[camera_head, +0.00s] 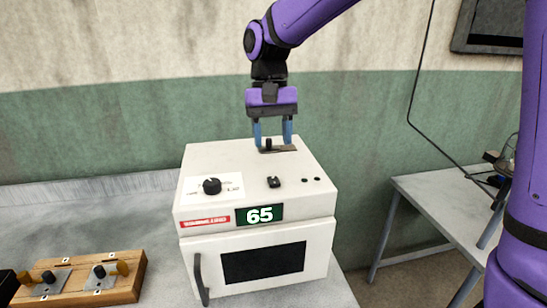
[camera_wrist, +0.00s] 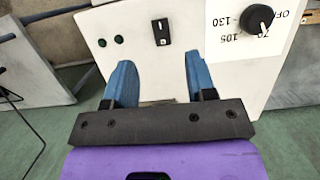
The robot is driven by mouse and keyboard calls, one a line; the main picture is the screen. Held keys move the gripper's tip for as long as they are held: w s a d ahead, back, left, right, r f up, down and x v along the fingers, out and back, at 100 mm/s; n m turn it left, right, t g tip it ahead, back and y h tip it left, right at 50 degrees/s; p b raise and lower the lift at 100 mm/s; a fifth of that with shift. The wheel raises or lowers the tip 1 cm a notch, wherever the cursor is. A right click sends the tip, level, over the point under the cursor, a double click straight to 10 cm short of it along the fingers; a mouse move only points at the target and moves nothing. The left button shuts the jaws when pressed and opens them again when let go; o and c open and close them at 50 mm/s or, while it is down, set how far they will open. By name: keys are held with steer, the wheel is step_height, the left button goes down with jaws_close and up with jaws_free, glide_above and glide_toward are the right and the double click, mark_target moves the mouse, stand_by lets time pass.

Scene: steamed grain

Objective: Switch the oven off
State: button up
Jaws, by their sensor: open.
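The white oven (camera_head: 190,160) stands on the grey table, with a green display (camera_head: 260,214) reading 65. Its black round knob (camera_head: 212,186) sits on a white label at the top left. A small black switch (camera_head: 274,182) is right of the knob and also shows in the wrist view (camera_wrist: 162,32). My gripper (camera_head: 273,141) is open and empty at the oven's back edge, behind the switch and knob.
A wooden board (camera_head: 130,272) with black and orange knobs lies on the table (camera_head: 100,215) to the left. The oven door has a handle (camera_head: 201,278). A second grey table (camera_head: 440,195) stands at the right. The space above the oven's front is clear.

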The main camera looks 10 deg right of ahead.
steer(key=shift+v, duration=1.15)
steer(key=s+d+r+t, duration=0.4)
steer(key=s+d+r, duration=0.1)
steer(key=s+d, duration=0.6)
steer(key=s+d+f+t, duration=0.2)
steer(key=s+d+t, duration=0.2)
steer(key=s+d, duration=0.4)
steer(key=s, duration=0.3)
steer(key=shift+d+f, duration=0.3)
steer(key=shift+f, duration=0.1)
